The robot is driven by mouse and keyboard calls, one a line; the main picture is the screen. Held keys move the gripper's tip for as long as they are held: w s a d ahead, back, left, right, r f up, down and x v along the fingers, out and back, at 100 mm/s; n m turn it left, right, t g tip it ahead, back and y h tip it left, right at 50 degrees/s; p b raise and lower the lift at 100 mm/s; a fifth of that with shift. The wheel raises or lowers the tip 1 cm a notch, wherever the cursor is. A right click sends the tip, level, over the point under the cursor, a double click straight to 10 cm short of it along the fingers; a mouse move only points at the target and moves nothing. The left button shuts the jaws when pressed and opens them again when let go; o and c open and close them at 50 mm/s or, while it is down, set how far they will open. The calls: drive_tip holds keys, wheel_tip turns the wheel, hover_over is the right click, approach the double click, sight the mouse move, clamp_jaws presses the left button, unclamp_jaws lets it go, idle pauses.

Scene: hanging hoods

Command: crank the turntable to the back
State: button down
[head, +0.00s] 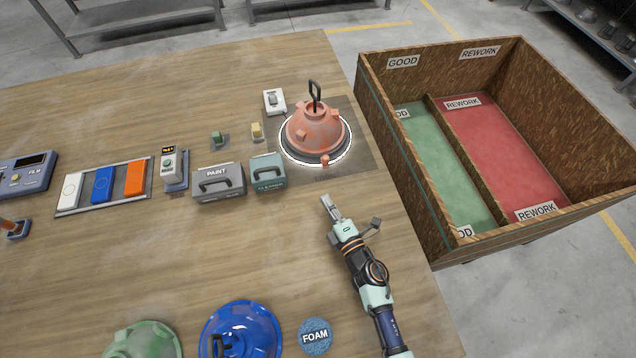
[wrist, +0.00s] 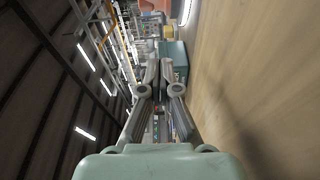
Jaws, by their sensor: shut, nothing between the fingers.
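The turntable (head: 317,163) is a round disc with a white lit rim on a dark grey mat at the right back of the table. A salmon-coloured hood (head: 314,128) with a black loop handle on top sits on it. A small salmon knob (head: 325,160) shows at the turntable's front edge; I take it for the crank. My gripper (head: 328,203) is just in front of the turntable, apart from the knob, and shut with nothing in it. The gripper's fingers also show in the wrist view (wrist: 160,75), pointing past the teal box (wrist: 173,58).
A teal box (head: 268,171) and grey PAINT box (head: 218,183) stand left of my gripper. A wooden bin (head: 437,225) with green and red compartments stands off the table's right edge. Blue hood (head: 262,325), green hood (head: 140,343) and FOAM pad (head: 315,337) lie in front.

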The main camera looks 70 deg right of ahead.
drive_tip(key=b+x, duration=0.2)
drive_tip(key=x, duration=0.8)
drive_tip(key=shift+d, duration=0.1)
drive_tip(key=shift+s+d, duration=0.5)
drive_tip(key=shift+d, duration=0.3)
drive_tip(key=shift+s+d, duration=0.5)
drive_tip(key=shift+d, duration=0.35)
drive_tip(key=shift+s, duration=0.15)
